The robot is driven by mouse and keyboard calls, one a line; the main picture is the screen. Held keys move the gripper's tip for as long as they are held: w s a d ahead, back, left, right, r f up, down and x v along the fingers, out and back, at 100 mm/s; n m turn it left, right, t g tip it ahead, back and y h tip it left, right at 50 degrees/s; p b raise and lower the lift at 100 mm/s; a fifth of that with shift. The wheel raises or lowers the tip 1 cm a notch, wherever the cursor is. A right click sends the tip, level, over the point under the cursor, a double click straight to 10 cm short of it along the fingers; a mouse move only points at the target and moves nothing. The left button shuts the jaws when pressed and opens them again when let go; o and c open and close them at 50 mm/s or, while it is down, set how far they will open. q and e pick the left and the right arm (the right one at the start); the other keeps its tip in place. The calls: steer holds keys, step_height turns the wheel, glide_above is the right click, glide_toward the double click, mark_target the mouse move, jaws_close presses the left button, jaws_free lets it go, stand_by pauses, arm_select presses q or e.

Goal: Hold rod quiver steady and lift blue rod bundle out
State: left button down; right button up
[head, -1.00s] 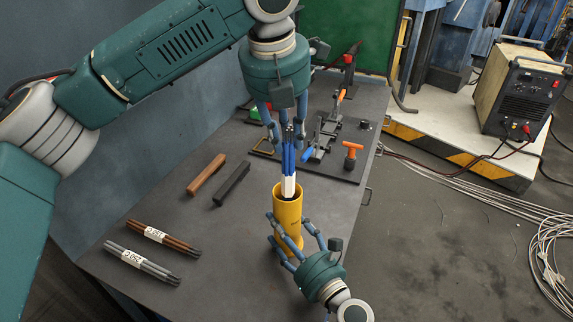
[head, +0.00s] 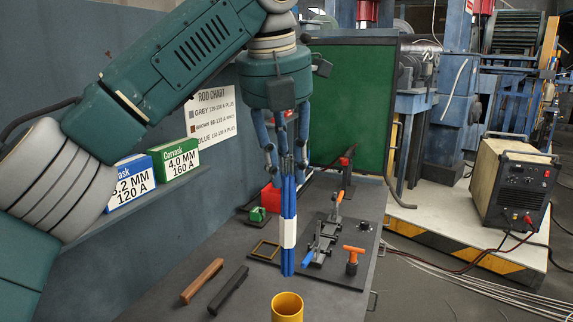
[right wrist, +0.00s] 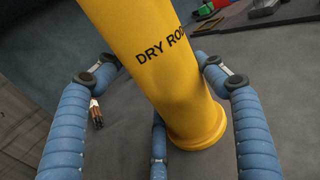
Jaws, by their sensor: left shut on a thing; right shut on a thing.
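The blue rod bundle (head: 289,258), wrapped with a white band, hangs upright in the head view. My left gripper (head: 287,160) is shut on its top end. The bundle's lower end is above the mouth of the yellow rod quiver (head: 287,306) and looks clear of it. Only the quiver's top shows in the head view. In the right wrist view the quiver (right wrist: 165,75) carries black "DRY ROD" lettering and its base is on the table. My right gripper (right wrist: 155,100) has its fingers around the quiver's sides; it is out of the head view.
A dark board with clamps (head: 325,245) and an orange-handled tool (head: 353,258) lies behind the bundle. A brown bar (head: 202,281) and a black bar (head: 229,290) lie at left. Rod boxes (head: 174,159) stand on a wall shelf. A green screen (head: 350,105) stands behind.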

mark_target(288, 221)
arm_select(q)
steer(key=shift+f, duration=1.65)
arm_select(e)
steer(key=o, duration=1.6)
steer(key=shift+s, duration=0.1)
